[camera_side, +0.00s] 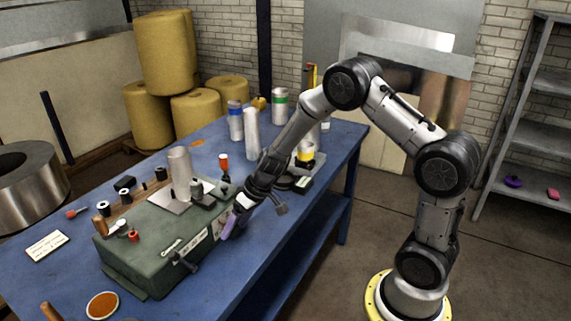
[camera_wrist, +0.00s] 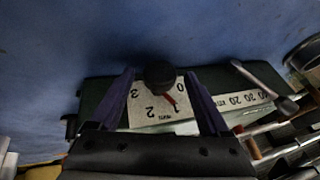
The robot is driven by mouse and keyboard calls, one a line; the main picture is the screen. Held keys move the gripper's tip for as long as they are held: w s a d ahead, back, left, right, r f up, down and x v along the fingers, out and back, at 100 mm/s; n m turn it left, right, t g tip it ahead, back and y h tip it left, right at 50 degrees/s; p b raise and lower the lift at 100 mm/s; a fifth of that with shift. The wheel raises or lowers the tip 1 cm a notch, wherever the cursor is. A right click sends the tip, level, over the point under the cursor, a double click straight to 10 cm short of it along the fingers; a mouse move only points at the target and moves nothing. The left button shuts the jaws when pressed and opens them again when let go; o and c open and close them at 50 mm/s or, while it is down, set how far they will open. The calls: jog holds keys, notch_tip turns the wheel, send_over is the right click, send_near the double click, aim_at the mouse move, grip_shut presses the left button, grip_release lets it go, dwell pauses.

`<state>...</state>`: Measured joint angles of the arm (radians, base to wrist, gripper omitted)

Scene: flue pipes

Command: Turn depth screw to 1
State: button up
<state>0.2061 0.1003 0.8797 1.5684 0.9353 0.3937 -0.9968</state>
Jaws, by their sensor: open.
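The depth screw is a black round knob (camera_wrist: 160,74) on the front of the green machine (camera_side: 150,243). A white dial plate (camera_wrist: 148,115) marked 0, 1, 2, 3 lies behind it. A red pointer (camera_wrist: 170,97) reaches from the knob toward the 1, seemingly just on its 0 side. My gripper (camera_wrist: 159,76) is open, with one purple finger on each side of the knob. Gaps show between fingers and knob; I see no contact. In the side view my gripper (camera_side: 230,227) is at the machine's front face, where it hides the knob.
A dark crank handle (camera_side: 184,262) juts from the machine's front, left of my gripper. A grey pipe (camera_side: 180,174) stands on top of the machine. Small tools and spools lie on the blue table (camera_side: 60,275) behind it. The space before the table is clear floor.

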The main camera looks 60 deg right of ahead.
jog(key=shift+a+h, duration=0.25)
jog(key=shift+h, duration=0.75)
jog(key=shift+n, duration=0.3)
jog(key=s+r+t, duration=0.1)
jog(key=s+r, duration=0.2)
jog(key=r, duration=0.7)
jog(key=s+r+t, duration=0.1)
jog(key=s+r, duration=0.3)
jog(key=r, duration=0.5)
jog(key=s+a+r+n, duration=0.1)
jog(key=s+a+r, duration=0.1)
jog(key=s+r, duration=0.5)
jog(key=shift+s+a+t, duration=0.35)
jog(key=shift+s+t, duration=0.05)
jog(key=shift+s, duration=1.1)
jog(key=shift+r, duration=0.15)
